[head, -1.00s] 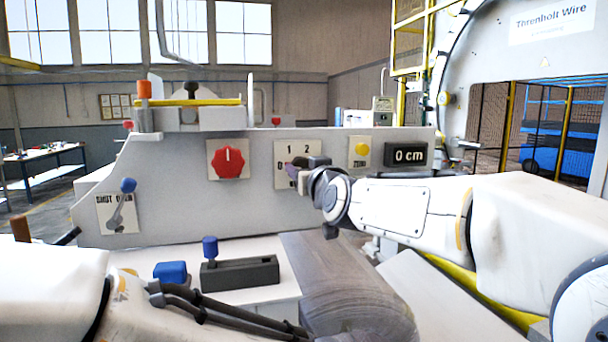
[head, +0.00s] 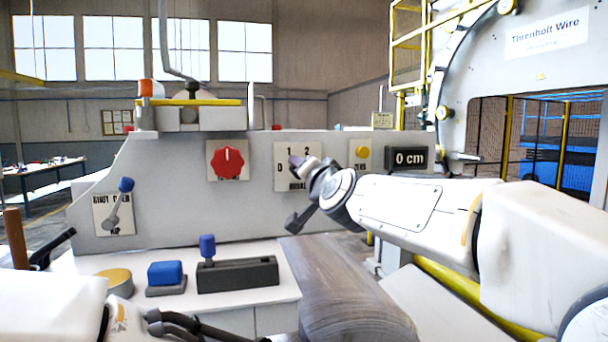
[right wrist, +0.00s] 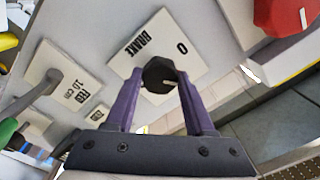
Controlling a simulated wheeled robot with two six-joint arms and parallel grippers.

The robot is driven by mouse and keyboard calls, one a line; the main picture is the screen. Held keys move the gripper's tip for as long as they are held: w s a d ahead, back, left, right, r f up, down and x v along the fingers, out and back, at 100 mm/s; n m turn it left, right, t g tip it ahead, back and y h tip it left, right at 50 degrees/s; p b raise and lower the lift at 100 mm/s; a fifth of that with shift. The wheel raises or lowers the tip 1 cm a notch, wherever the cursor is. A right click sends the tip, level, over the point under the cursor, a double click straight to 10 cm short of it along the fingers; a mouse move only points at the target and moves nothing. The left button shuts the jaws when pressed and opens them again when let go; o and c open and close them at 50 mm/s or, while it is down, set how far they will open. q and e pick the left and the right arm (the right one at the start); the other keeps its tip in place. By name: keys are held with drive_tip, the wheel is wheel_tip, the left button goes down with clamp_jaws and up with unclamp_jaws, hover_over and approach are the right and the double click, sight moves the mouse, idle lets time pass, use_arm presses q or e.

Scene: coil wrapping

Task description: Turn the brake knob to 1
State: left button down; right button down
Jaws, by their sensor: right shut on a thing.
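The brake knob (right wrist: 160,73) is small and black, and it sits on a pale plate (right wrist: 142,48) marked BRAKE with a 0 visible. In the head view the plate (head: 283,153) shows 0, 1 and 2, and my right gripper hides the knob there. My right gripper (right wrist: 158,78) has its two purple fingers closed on the knob from both sides. In the head view the right gripper (head: 297,163) is tilted at the plate. I cannot tell which number the knob points to.
A red knob (head: 229,161) is left of the brake plate. A yellow button (head: 362,152) and a 0 cm display (head: 409,158) are to its right. A blue-tipped lever (head: 125,186) is at far left. A blue button (head: 165,273) and a slotted black box (head: 238,273) are on the ledge below.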

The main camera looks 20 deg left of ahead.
drive_tip(key=shift+m, duration=0.5)
drive_tip(key=shift+c, duration=1.3)
unclamp_jaws()
drive_tip(key=shift+d, duration=0.1)
drive_tip(key=b+v, duration=0.2)
drive_tip(key=v, duration=0.8)
drive_tip(key=shift+s, duration=0.15)
